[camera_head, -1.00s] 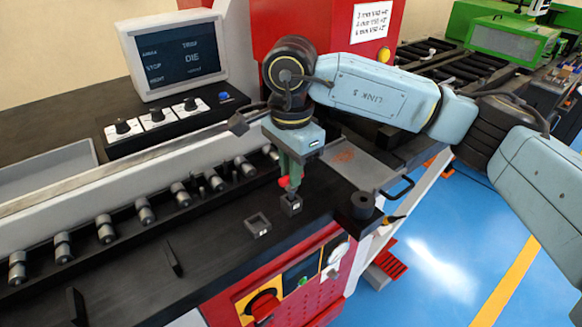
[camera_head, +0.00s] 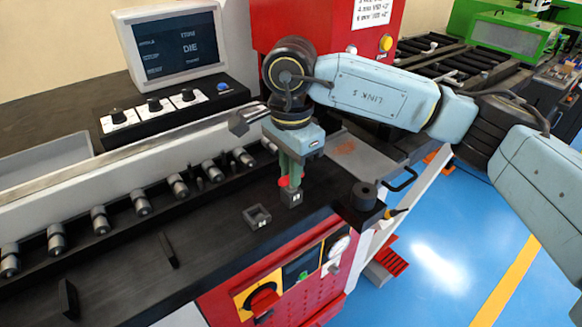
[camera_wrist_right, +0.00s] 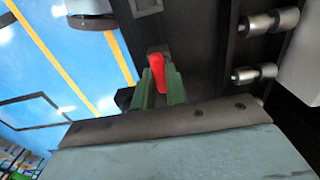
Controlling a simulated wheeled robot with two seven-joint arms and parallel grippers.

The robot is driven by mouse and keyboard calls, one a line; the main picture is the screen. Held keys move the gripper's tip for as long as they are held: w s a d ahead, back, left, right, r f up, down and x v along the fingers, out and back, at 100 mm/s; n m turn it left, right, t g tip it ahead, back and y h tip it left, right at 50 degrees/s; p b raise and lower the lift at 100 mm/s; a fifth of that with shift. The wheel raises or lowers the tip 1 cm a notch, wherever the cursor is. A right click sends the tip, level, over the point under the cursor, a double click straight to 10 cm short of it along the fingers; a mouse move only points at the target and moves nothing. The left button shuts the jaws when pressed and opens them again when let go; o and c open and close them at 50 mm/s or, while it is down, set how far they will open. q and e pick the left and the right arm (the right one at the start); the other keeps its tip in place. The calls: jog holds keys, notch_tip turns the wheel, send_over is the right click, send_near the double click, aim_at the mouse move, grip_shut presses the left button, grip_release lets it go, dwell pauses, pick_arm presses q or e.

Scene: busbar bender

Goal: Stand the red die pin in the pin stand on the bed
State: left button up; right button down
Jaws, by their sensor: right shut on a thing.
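The red die pin (camera_head: 283,182) is between the green fingers of my right gripper (camera_head: 290,184), which is shut on it. The pin also shows in the right wrist view (camera_wrist_right: 157,73), between the gripper's fingers (camera_wrist_right: 158,88). A small dark square block (camera_head: 293,198) with a white label, seemingly the pin stand, is on the black bed directly under the fingers. The fingers hide its top, so I cannot tell whether the pin's lower end is inside it. My left gripper is not in view.
An open square socket (camera_head: 257,216) with a label is left of the block on the bed. A row of steel rollers (camera_head: 141,203) runs behind. A dark cylinder (camera_head: 364,195) stands at the bed's right corner. A control screen (camera_head: 178,45) is at the back.

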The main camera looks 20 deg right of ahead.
jog(key=c, duration=1.3)
grip_release()
jog(key=shift+c, duration=0.2)
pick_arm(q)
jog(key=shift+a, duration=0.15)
